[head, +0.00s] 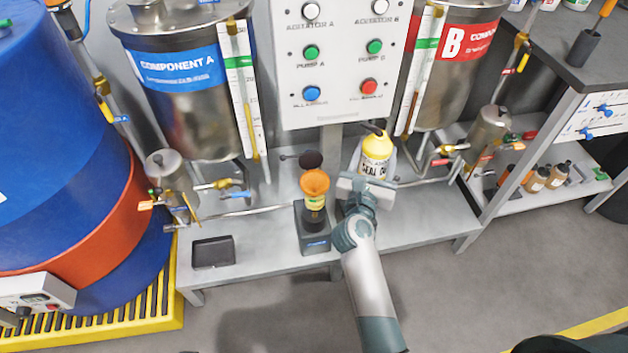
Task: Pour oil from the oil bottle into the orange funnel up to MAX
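The oil bottle (376,144) is yellow on top with a dark spout and a label that seems to read SEAL OIL. It stands about upright on the grey bench, right of the orange funnel (315,181). The funnel sits on a small vessel with a yellow label (315,202), above a dark stand. The MAX mark and any oil level are too small to read. My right gripper (369,178) is at the front of the bottle, with pale finger parts beside it. The gripper's body hides the bottle's lower part, and I cannot tell whether the fingers grip it. My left gripper is not in view.
A black tray (213,252) lies on the bench at the left. A control panel (340,60) hangs behind, between the component A tank (190,115) and component B tank (450,85). Pipes and valves flank both sides.

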